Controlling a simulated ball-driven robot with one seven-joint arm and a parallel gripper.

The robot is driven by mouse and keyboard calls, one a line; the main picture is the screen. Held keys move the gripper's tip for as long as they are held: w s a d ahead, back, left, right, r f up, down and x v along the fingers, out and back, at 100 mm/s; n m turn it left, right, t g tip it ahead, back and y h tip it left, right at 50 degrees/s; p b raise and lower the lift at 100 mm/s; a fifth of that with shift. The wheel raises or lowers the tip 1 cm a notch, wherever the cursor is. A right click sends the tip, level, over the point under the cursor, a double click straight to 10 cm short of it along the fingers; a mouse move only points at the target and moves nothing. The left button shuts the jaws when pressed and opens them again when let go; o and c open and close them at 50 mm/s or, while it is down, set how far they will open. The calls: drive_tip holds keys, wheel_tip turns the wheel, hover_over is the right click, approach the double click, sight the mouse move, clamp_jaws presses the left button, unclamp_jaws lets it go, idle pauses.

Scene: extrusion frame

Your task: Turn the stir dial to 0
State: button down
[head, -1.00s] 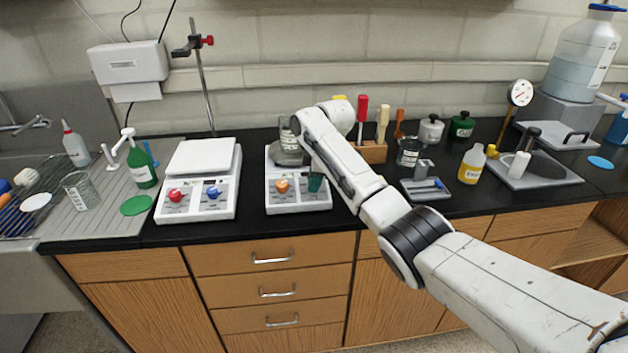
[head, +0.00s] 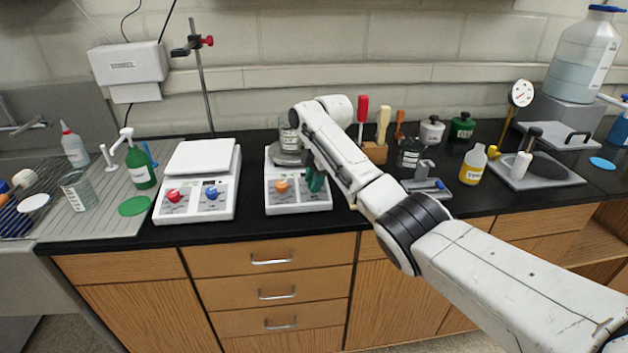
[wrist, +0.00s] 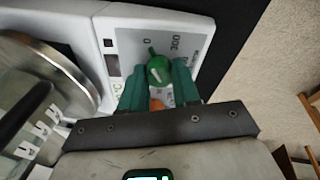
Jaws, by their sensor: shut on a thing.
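The right-hand stirrer hotplate (head: 297,204) stands on the black bench with an orange dial (head: 281,186) on its front panel. In the wrist view a green dial (wrist: 159,70) with a small pointer sits between the green fingers of my gripper (wrist: 159,84). The fingers are shut on its two sides, and the pointer faces up and slightly left in that view. Printed scale numbers show beyond it. The orange dial (wrist: 156,104) is mostly hidden behind the gripper in the wrist view. In the head view my gripper (head: 315,178) covers the green dial.
A glass beaker (head: 289,138) stands on the hotplate's round top, close to my wrist. A second unit (head: 198,193) with red and blue dials stands to the left. A tool block (head: 374,153) and a dark jar (head: 409,154) stand to the right behind my arm.

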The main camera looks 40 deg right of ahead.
drive_tip(key=c, duration=0.8)
unclamp_jaws()
drive_tip(key=b+v, duration=0.1)
drive_tip(key=v, duration=0.9)
drive_tip(key=shift+r, duration=0.4)
